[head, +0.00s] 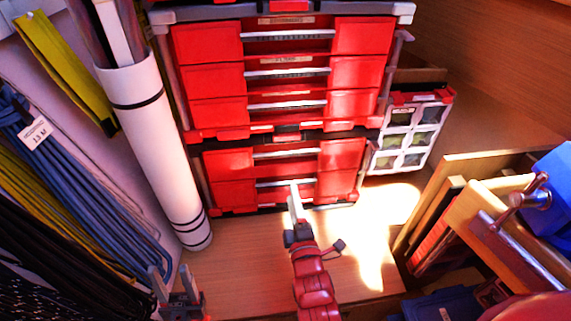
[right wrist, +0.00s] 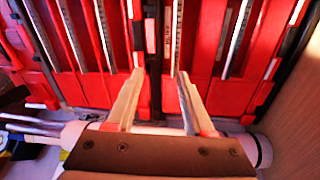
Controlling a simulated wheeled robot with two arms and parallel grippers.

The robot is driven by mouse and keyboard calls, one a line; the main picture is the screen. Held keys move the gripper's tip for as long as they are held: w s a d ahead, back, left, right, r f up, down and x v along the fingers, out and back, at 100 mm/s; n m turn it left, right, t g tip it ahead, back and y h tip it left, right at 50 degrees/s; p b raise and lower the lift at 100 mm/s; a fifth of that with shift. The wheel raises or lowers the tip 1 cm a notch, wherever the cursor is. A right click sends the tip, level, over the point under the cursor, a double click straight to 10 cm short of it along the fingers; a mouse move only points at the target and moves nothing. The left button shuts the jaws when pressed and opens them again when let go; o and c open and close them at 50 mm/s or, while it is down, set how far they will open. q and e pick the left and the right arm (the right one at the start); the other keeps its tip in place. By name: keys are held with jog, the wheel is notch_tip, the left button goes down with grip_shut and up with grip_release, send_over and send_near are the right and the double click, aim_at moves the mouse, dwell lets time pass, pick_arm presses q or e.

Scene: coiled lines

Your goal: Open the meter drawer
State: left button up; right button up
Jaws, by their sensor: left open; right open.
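A red drawer chest (head: 345,82) stands against the back wall, with a smaller red drawer unit (head: 230,190) below it. The drawers have pale bar handles (head: 287,154) and look shut. Their labels are too small to read, so I cannot tell which is the meter drawer. My right gripper (head: 295,196) is open in front of the lower unit, near its bottom handle. In the right wrist view its fingers (right wrist: 160,82) are apart with nothing held, pointing at the turned drawer fronts; contact is unclear. My left gripper (head: 173,277) is open and empty at the lower left.
A white tube (head: 155,150) leans left of the chest, beside hanging coiled blue lines (head: 75,170). A white-framed organizer case (head: 408,138) stands right of the chest. A wooden box with a clamp (head: 490,215) fills the right. The wooden floor (head: 235,270) before the drawers is mostly clear.

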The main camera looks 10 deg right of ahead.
aim_at(287, 155)
jog(key=shift+n+g+h, duration=0.3)
jog(key=shift+g, duration=0.3)
jog(key=w, duration=0.5)
jog(key=w+f, duration=0.1)
jog(key=w, duration=0.5)
jog(key=w+d+f, duration=0.1)
jog(key=w, duration=0.5)
jog(key=shift+w, duration=0.2)
jog(key=c, duration=0.8)
grip_shut()
jog(key=shift+r, duration=0.1)
